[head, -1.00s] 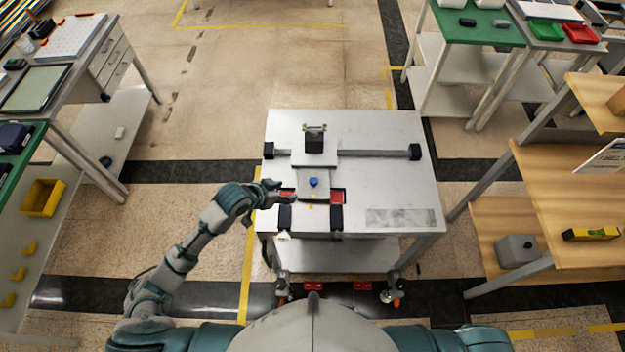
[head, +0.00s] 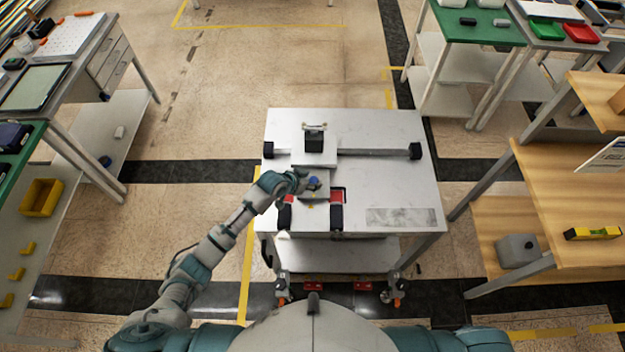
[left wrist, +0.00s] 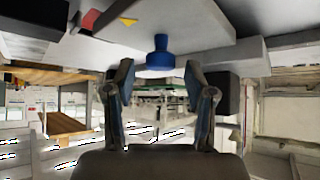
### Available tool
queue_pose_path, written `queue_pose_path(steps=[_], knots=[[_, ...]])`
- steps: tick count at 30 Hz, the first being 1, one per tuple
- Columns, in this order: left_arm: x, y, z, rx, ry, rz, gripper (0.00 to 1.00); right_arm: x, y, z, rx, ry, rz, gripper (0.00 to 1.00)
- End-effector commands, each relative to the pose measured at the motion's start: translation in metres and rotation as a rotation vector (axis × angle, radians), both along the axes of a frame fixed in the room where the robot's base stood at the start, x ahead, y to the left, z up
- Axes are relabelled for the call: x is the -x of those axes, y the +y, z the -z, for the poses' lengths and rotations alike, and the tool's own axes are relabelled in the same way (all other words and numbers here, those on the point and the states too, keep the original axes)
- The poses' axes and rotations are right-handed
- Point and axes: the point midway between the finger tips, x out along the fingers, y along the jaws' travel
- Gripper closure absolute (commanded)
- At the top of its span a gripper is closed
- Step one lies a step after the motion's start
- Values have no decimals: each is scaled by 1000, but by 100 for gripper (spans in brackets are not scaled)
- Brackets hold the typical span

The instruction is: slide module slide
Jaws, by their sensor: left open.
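A grey slide module (head: 314,184) with a blue knob (head: 314,183) on top sits on the white cart table (head: 385,190), at the left end of a dark rail (head: 375,152). In the left wrist view the blue knob (left wrist: 160,55) shows between and beyond the two fingertips. My left gripper (head: 306,184) is at the left side of the knob, open; its fingers (left wrist: 158,80) stand apart with nothing clearly held between them. Whether a finger touches the knob cannot be told. My right gripper is not in view.
Black end blocks (head: 415,151) close the rail. Black blocks (head: 336,217) and red patches (head: 337,195) lie at the module's near side. A small black device (head: 314,141) stands behind it. The table's right part is mostly clear.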

Motion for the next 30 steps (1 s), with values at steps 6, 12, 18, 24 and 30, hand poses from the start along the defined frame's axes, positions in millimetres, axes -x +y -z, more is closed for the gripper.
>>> queue_pose_path(steps=[6,12,18,24,30], knots=[[-7,-7,10,-1,1,0,45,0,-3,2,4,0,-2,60],[-7,-7,10,0,0,0,45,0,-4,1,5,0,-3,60],[-7,-7,10,0,0,0,85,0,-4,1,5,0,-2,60],[-7,-7,10,-1,-1,-1,100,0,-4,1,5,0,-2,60],[-7,-7,9,0,0,0,100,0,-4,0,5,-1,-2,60]])
